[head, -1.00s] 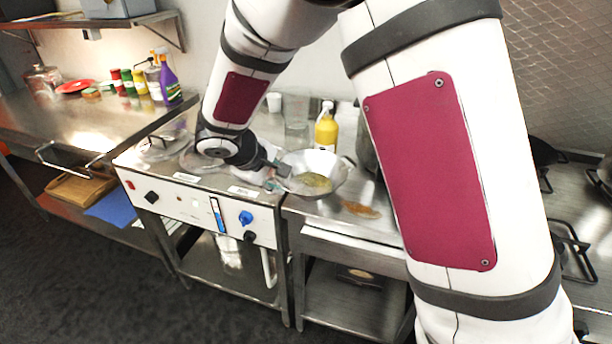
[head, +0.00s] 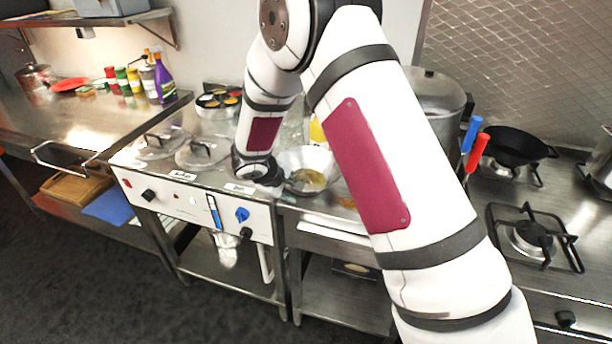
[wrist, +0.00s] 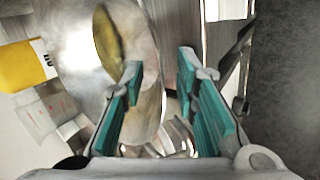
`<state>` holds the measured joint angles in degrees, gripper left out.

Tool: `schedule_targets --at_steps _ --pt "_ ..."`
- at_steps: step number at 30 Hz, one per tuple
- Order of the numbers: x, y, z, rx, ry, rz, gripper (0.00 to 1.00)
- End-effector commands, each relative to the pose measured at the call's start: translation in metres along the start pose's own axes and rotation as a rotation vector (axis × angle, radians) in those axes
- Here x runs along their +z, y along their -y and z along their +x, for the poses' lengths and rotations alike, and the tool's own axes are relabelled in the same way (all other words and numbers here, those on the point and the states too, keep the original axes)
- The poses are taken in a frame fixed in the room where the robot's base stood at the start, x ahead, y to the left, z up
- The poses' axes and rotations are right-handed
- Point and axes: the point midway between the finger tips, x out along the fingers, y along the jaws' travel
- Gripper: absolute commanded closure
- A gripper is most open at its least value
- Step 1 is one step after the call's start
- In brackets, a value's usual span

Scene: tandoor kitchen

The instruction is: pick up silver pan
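The silver pan (head: 318,158), a shallow bowl with yellowish contents, stands on the steel counter right of the control-panel unit in the head view. It also shows in the wrist view (wrist: 82,45), with its near rim running between my fingertips. My gripper (wrist: 160,75) has its teal-padded fingers apart, one on each side of that rim. I cannot tell whether either finger touches the pan. In the head view my gripper is at the pan's left side, and its fingers are mostly hidden.
A yellow bottle (wrist: 22,66) stands close beyond the pan. Two round lids (head: 203,151) and a spice tray (head: 218,99) are to the left. A large pot (head: 436,95) and a black wok (head: 513,146) are to the right.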

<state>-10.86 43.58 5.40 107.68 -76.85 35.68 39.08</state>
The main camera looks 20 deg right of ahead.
Motion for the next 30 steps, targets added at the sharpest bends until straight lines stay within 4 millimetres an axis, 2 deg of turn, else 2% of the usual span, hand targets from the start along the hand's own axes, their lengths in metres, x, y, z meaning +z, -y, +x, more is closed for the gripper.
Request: schedule_targets --at_steps 8,9,12,30 --pt "-0.0001 -0.0004 0.0046 0.001 0.0 0.0 0.72" --pt "-0.0001 -0.0004 0.0045 0.001 0.0 0.0 0.77" --pt "-0.0001 -0.0003 0.0044 0.001 0.0 0.0 1.0" --pt "-0.0006 -0.0039 0.0007 0.003 -0.001 0.002 1.0"
